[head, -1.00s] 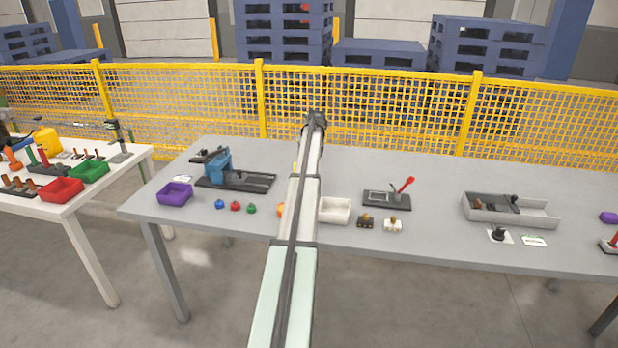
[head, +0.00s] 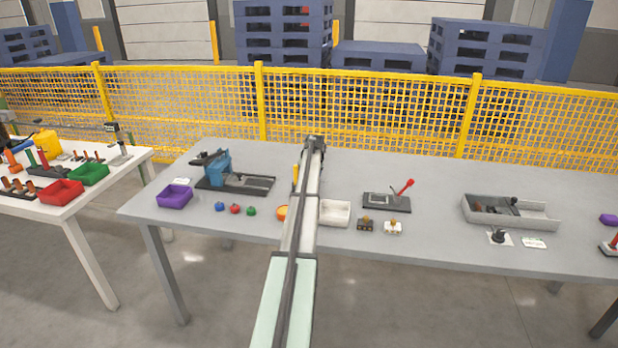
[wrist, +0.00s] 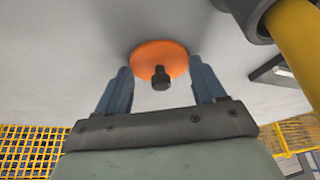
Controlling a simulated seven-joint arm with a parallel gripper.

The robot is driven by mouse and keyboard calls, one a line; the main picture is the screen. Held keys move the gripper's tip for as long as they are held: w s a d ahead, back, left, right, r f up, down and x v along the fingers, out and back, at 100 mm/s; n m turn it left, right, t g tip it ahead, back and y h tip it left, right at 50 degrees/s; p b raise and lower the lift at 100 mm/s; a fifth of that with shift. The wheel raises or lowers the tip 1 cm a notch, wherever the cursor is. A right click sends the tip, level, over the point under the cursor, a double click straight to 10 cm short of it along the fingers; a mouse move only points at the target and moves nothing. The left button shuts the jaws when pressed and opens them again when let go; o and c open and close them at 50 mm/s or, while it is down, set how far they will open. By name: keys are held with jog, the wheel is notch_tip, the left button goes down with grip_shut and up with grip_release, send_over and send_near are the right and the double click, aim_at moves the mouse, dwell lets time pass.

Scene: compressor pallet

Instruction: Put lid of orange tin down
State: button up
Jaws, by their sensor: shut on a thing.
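The orange lid (wrist: 150,56) with a black knob (wrist: 161,77) sits between the two fingers of my gripper (wrist: 162,80) in the wrist view. In the head view, the orange tin (head: 282,212) stands near the table's front edge, partly hidden behind my arm. My gripper and the lid are hidden by my arm in that view.
A yellow post (wrist: 297,40) in a dark collar stands close to my gripper in the wrist view. A white tray (head: 335,223) is right of my arm, and a blue machine (head: 217,168) is left. A black fixture with a red lever (head: 405,187) stands farther right.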

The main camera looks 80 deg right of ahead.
jog(key=shift+f, duration=0.1)
jog(key=o, duration=1)
jog(key=v, duration=1.2)
jog(key=shift+d, duration=0.1)
